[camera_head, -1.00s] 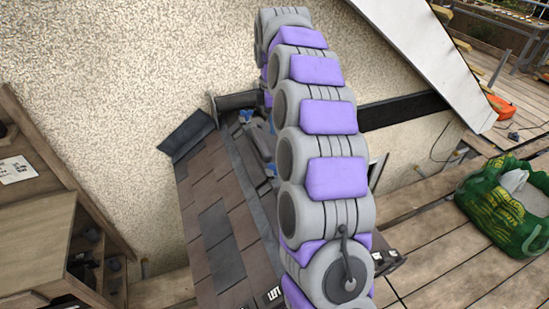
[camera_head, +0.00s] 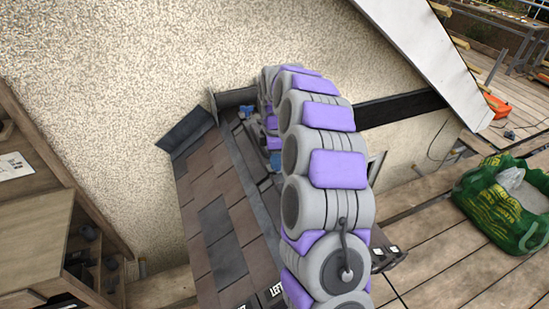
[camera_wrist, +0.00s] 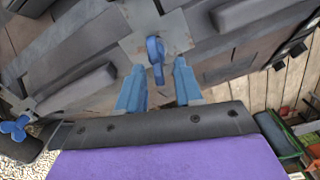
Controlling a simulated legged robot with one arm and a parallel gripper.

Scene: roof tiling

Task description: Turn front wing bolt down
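In the wrist view, a blue wing bolt (camera_wrist: 155,50) stands on a grey metal plate (camera_wrist: 178,32) on the tiled roof. My gripper (camera_wrist: 159,88) is open, its two blue fingers apart with the bolt just ahead of and between them. I see no clear contact. A second blue wing bolt (camera_wrist: 14,129) is at the left edge of the wrist view. In the head view my arm hides most of the gripper, and a small blue part (camera_head: 247,111) shows at the upper end of the roof.
The small tiled roof (camera_head: 215,215) slopes down towards me beside a rough plaster wall (camera_head: 120,70). A wooden shelf (camera_head: 60,215) stands at the left. A green bag (camera_head: 500,205) lies on the plank deck (camera_head: 440,250) at the right.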

